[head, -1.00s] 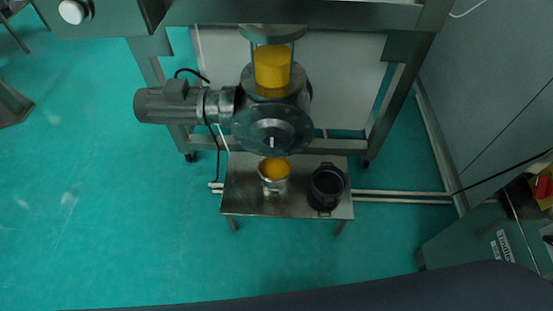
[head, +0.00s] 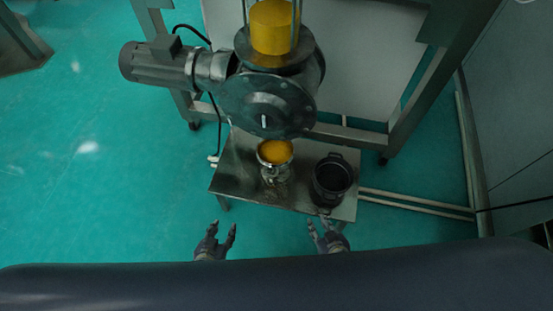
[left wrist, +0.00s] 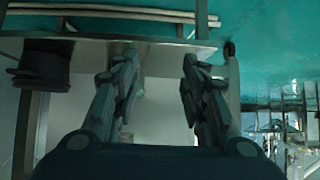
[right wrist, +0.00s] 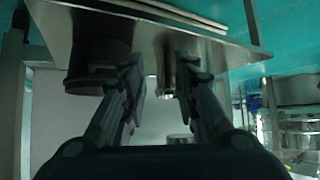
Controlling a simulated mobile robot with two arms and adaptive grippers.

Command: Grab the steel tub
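The steel tub (head: 275,174) holds yellow powder and stands on the small steel table (head: 238,180), below the machine's round outlet housing. In the right wrist view the tub (right wrist: 168,78) appears partly hidden, between the fingers and beyond them. I cannot make it out clearly in the left wrist view. My left gripper (head: 222,228) is open and empty, in front of the table's near edge and left of the tub. My right gripper (head: 325,227) is open and empty at the near edge, right of the tub and in front of the black pot.
A black pot (head: 332,182) with handles stands on the table just right of the tub. The machine's housing (head: 266,103) hangs close above and behind the tub, with a motor (head: 160,65) on its left. Floor pipes (head: 415,203) run to the right. Floor on the left is clear.

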